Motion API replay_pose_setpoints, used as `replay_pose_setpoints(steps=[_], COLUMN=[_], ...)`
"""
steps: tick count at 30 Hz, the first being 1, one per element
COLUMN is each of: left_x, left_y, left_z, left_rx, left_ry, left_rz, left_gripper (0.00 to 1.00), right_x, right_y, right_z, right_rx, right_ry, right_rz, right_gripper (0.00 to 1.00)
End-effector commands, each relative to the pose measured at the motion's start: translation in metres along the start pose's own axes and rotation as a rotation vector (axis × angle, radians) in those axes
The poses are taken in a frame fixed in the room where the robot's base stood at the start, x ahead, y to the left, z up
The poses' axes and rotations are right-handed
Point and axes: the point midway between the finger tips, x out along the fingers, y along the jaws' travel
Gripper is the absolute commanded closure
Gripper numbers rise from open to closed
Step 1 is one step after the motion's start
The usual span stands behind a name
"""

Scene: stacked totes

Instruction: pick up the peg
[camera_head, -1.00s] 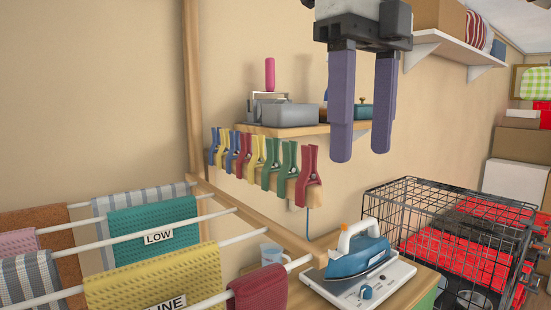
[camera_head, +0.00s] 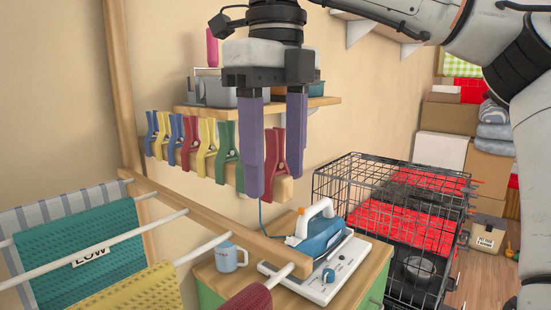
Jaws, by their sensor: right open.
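Several coloured clothes pegs, blue, red, yellow and green, are clipped in a row along a wooden bar under a small wall shelf. A red peg (camera_head: 275,152) is at the near right end, and a green peg (camera_head: 226,150) shows further left. My right gripper (camera_head: 274,184) is open, pointing down, with its two purple fingers in front of the right end of the row. In the picture the red peg shows between the fingers; I cannot tell whether they touch it. The left finger hides part of the row. My left gripper is not in view.
A drying rack (camera_head: 205,222) with towels fills the lower left. An iron (camera_head: 320,232) stands on a white base on a cabinet, near a blue mug (camera_head: 228,257). A black wire crate (camera_head: 345,185) stands at the right. The wall shelf (camera_head: 190,109) holds tins behind the gripper.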

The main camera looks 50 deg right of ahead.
Motion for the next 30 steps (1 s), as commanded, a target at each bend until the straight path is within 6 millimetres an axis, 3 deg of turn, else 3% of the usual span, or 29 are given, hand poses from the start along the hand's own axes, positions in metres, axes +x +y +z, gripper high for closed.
replay_pose_setpoints(steps=[5,13,23,30], left_x=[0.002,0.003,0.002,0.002], left_y=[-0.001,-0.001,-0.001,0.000], left_z=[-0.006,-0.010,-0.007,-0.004], left_rx=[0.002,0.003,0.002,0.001], left_ry=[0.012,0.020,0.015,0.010], left_rz=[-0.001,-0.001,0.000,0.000], left_gripper=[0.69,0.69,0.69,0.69], right_x=[0.000,0.000,-0.002,-0.023], right_y=[0.000,0.000,0.000,0.000], right_z=[0.000,0.000,0.000,0.001], right_rx=[0.000,0.000,0.000,0.002], right_ry=[0.000,0.000,0.000,-0.003], right_rz=[0.000,-0.001,-0.001,-0.002], right_gripper=[0.45,0.88,0.89,0.89])
